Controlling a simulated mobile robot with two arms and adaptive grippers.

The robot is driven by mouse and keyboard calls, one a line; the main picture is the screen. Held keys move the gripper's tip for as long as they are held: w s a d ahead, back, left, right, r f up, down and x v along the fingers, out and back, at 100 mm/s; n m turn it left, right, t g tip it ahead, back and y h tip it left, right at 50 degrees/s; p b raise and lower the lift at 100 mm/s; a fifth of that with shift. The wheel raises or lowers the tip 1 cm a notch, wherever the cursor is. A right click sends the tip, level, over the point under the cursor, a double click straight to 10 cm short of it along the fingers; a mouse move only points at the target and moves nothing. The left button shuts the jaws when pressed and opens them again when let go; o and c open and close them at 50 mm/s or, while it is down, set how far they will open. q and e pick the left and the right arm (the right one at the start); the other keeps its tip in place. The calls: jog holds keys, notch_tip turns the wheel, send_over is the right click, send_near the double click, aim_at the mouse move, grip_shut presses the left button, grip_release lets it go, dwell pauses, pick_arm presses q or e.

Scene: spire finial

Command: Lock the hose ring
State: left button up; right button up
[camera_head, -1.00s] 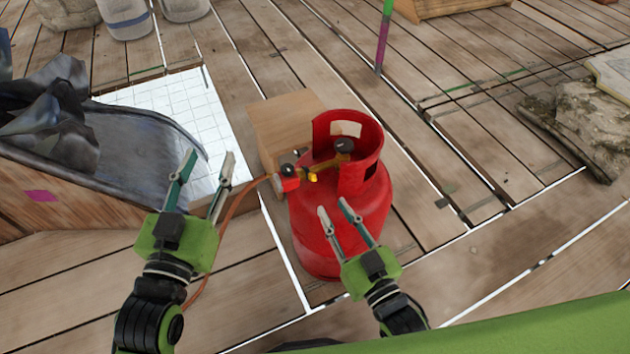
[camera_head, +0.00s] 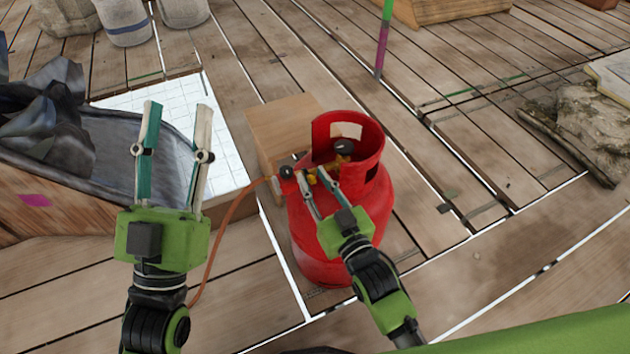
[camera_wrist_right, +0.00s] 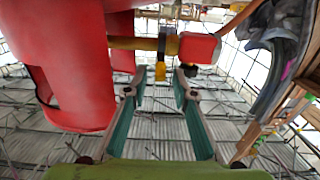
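A red gas cylinder (camera_head: 372,215) stands upright on the planks, with a collar around its brass valve. A red connector (camera_head: 289,183) sits at the valve's left side, with an orange hose (camera_head: 232,207) running from it. In the right wrist view a dark ring (camera_wrist_right: 168,42) with a yellow tab (camera_wrist_right: 160,71) lies between the brass stem (camera_wrist_right: 133,43) and the red connector (camera_wrist_right: 199,48). My right gripper (camera_head: 314,175) is open; in its wrist view the tab appears between its fingertips, contact unclear. My left gripper (camera_head: 178,107) is open and empty, left of the cylinder.
A wooden block (camera_head: 283,122) stands just behind the cylinder. Buckets (camera_head: 125,22) stand at the back left. The planks to the right are mostly clear.

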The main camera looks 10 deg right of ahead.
grip_shut()
